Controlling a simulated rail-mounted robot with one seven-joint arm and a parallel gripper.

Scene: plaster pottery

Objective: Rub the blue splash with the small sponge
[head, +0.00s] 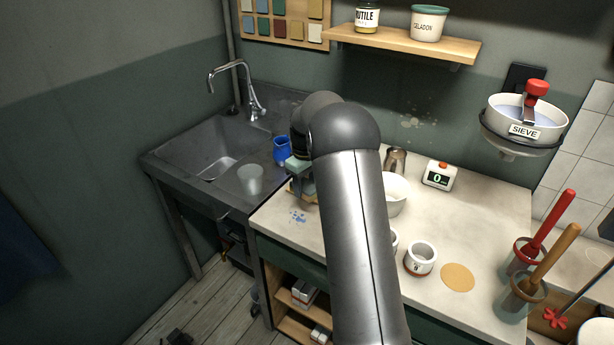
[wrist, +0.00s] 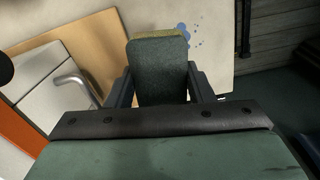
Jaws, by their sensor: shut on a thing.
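The blue splash (head: 298,216) is a small patch of blue drops on the pale worktop, near its left front corner. It also shows in the wrist view (wrist: 186,40), just beyond the sponge. My gripper (wrist: 160,72) is shut on the small sponge (wrist: 157,68), which has a dark grey-green face and a yellowish far edge. The sponge points at the worktop, short of the splash in the picture. I cannot tell whether it touches the worktop. In the head view my arm partly hides the gripper (head: 302,182).
A blue jug (head: 282,150) and a clear cup (head: 250,179) stand by the sink (head: 205,146). A white bowl (head: 395,193), a metal cup (head: 395,160) and a timer (head: 439,175) are right of my arm. The worktop around the splash is clear.

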